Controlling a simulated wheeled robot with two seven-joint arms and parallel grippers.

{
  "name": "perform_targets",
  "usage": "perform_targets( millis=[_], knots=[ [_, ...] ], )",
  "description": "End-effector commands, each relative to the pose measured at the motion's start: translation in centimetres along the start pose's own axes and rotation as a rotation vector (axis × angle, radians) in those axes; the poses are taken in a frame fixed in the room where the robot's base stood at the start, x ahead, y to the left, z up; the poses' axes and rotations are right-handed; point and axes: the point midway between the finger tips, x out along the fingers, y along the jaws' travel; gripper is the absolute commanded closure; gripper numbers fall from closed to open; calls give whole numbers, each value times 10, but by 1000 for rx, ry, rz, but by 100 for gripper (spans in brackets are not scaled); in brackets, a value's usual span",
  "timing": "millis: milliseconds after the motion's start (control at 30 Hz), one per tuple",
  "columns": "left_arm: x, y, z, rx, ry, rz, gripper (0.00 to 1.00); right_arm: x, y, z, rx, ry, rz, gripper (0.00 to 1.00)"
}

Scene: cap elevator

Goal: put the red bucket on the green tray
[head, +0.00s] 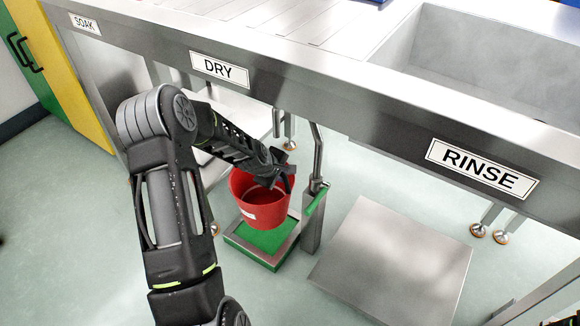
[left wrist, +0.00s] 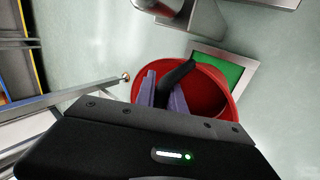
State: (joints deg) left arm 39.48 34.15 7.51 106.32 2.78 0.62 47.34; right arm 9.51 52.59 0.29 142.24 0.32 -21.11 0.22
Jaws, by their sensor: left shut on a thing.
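The red bucket (head: 262,208) hangs from my left gripper (head: 284,175) in the head view, with a small white label on its side. My left gripper is shut on the bucket, at its upper part. In the left wrist view the red bucket (left wrist: 215,92) shows beneath the fingers (left wrist: 172,92), with a dark bar between them. The green tray (head: 265,243) has a metal rim and lies low, beneath and behind the bucket, partly hidden by it. The green tray (left wrist: 232,70) also shows past the bucket's rim. Whether the bucket touches the tray cannot be told.
A metal post with a lever (head: 316,190) and a green-topped part stands just right of the tray. A flat metal plate (head: 392,262) lies farther right. The steel counter (head: 330,85), with signs SOAK, DRY and RINSE, runs above. Pale floor is clear at the front.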

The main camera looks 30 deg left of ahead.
Motion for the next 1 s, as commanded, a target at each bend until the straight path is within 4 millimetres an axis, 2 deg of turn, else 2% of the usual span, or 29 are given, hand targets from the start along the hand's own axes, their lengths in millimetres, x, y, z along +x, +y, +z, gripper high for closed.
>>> perform_targets(
  millis=[467, 1000],
  knots=[
    [-1, 1, 0, 3, 10, 2, 100, -1, 0, 0, 0, -1, 0, 64],
    [36, -24, 1, 0, 8, 2, 100, 38, 12, -4, 2, 18, 0, 64]
  ],
)
